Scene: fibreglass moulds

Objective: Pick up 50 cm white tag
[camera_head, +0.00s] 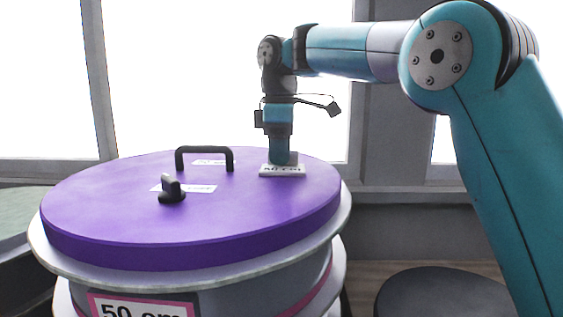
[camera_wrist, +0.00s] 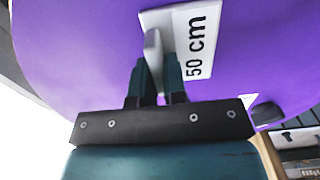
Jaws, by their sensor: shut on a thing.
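The white tag (camera_head: 283,171) with "50 cm" on it lies on the purple lid (camera_head: 110,215), toward its right side. In the wrist view the tag (camera_wrist: 204,22) shows black "50 cm" lettering and a raised white grip piece (camera_wrist: 153,45). My gripper (camera_head: 281,160) points straight down over the tag. In the wrist view my gripper (camera_wrist: 155,75) has its two fingers on either side of the raised grip piece, shut on it. I cannot tell whether the tag is touching the lid or just above it.
A black bar handle (camera_head: 204,152) and a black knob (camera_head: 171,190) stand up from the lid, left of my gripper. White labels lie near them. A larger "50 cm" sign (camera_head: 143,306) is on the mould's front. A dark round top (camera_head: 445,295) stands lower right.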

